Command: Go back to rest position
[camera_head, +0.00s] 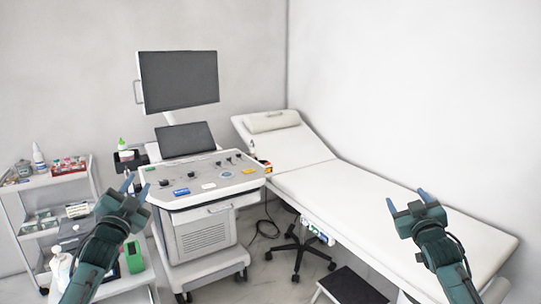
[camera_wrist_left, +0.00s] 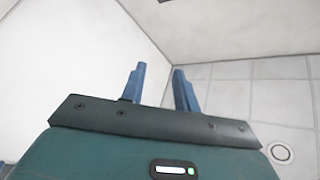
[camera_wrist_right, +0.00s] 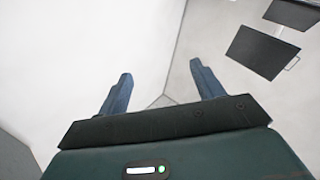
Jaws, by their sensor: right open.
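My left gripper (camera_head: 135,186) is raised at the lower left of the head view, in front of the ultrasound cart and the small trolley. Its two blue fingers stand apart in the left wrist view (camera_wrist_left: 158,75), with nothing between them. My right gripper (camera_head: 406,196) is raised at the lower right, in front of the exam bed. Its fingers are spread wider and empty in the right wrist view (camera_wrist_right: 161,72). Neither gripper appears to touch anything.
An ultrasound cart (camera_head: 206,238) with a monitor (camera_head: 178,80) stands at centre left. A white exam bed (camera_head: 370,200) runs along the right wall. A trolley (camera_head: 60,180) with bottles and boxes is at the left. A step stool (camera_head: 350,287) and a wheeled base (camera_head: 300,250) stand near the bed.

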